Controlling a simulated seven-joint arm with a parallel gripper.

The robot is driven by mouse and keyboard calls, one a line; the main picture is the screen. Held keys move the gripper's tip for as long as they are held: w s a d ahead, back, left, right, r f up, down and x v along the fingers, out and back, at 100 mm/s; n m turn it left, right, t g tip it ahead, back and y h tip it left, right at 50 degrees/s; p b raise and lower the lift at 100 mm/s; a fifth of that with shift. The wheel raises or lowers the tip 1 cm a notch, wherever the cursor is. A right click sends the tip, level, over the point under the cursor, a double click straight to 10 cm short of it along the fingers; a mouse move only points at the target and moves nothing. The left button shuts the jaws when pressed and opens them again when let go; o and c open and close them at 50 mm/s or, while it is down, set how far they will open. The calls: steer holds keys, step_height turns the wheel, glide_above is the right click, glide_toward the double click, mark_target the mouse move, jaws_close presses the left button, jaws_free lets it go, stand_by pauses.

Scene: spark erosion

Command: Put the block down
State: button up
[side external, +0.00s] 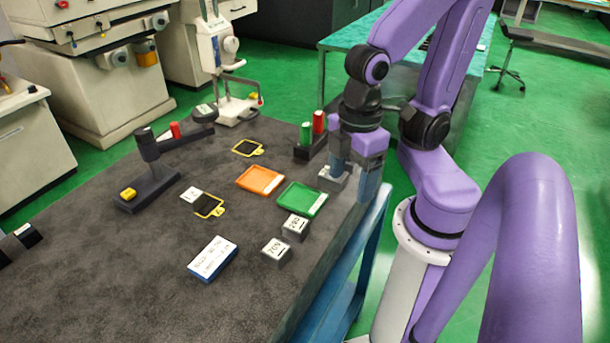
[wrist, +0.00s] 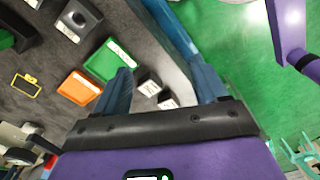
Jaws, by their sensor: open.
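Two grey blocks with white labels, the upper one (side external: 295,228) and the lower one (side external: 276,250), sit on the table below the green tray in the side view. Which block the task means is unclear.
The green tray (side external: 303,199) and orange tray (side external: 260,180) lie left of my gripper. A dark holder (side external: 311,150) with red and green cylinders stands behind it. A blue labelled box (side external: 212,259) lies at front.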

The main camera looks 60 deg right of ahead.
stand_by(0.3)
step_height(320, 180, up, 8)
steer(key=n, duration=0.5)
glide_above(192, 195)
step_height(192, 195, down, 17)
steer(key=shift+w, duration=0.1)
jaws_close()
